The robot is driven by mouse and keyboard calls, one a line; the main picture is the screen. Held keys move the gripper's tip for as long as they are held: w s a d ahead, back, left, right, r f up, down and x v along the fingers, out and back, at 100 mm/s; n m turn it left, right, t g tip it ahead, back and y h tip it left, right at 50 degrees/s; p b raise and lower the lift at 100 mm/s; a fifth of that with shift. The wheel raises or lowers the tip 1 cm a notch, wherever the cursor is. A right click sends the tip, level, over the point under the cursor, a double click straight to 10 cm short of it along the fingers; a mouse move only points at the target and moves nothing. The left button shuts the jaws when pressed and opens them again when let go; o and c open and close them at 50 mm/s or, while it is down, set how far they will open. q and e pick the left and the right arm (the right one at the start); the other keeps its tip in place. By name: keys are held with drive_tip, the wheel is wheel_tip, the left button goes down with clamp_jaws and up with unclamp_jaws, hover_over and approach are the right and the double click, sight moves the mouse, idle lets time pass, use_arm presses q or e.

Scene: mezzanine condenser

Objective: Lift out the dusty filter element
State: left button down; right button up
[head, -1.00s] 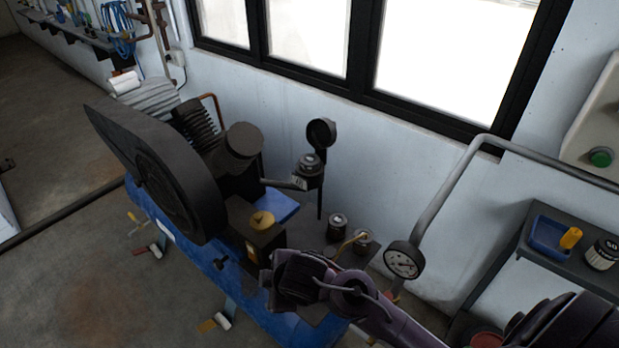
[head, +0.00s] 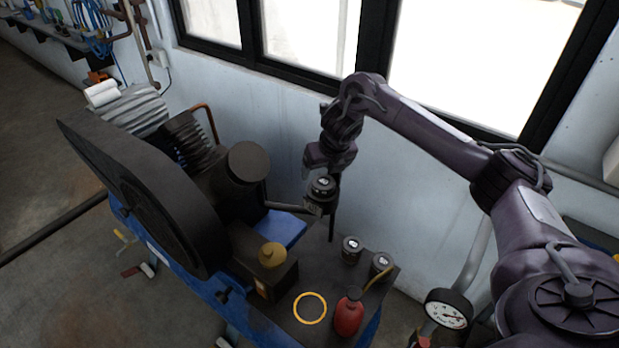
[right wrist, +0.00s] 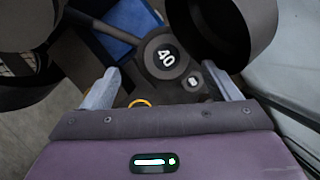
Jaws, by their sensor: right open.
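A dark round canister top marked 40 (right wrist: 165,56), which I take to be the dusty filter element, sits in its holder on the compressor's side pipe. It also shows in the head view (head: 323,187). Dust on it is too small to tell. My right gripper (head: 318,166) is just above it, pointing down. In the right wrist view the fingers (right wrist: 166,90) are open and apart, with the canister top beyond and between them. Nothing is visibly held. An open dark cup-like cover (right wrist: 238,28) stands close to the right finger. My left gripper is not in view.
Two dark canisters (head: 352,249) (head: 381,264), a red oil can (head: 348,313) with a yellow spout and a yellow-edged ring (head: 310,308) stand on the bench plate. The compressor's large wheel guard (head: 150,195) is left. A gauge (head: 448,309) is right. The wall and windows are close behind.

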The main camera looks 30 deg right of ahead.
sight(324, 182)
drive_tip(key=shift+w+d, duration=0.1)
drive_tip(key=shift+d, duration=0.15)
drive_tip(key=f+p, duration=0.1)
drive_tip(key=f, duration=0.1)
drive_tip(key=shift+s+d+f+p, duration=0.15)
drive_tip(key=shift+s+f+p, duration=0.15)
drive_tip(key=shift+f+p, duration=0.05)
drive_tip(key=x, duration=0.3)
drive_tip(key=shift+w, duration=0.2)
drive_tip(key=shift+w+f, duration=0.15)
drive_tip(key=shift+f, duration=0.2)
drive_tip(key=c, duration=0.7)
drive_tip(key=shift+c, duration=1.4)
drive_tip(key=shift+r, duration=0.1)
drive_tip(key=shift+c, duration=0.7)
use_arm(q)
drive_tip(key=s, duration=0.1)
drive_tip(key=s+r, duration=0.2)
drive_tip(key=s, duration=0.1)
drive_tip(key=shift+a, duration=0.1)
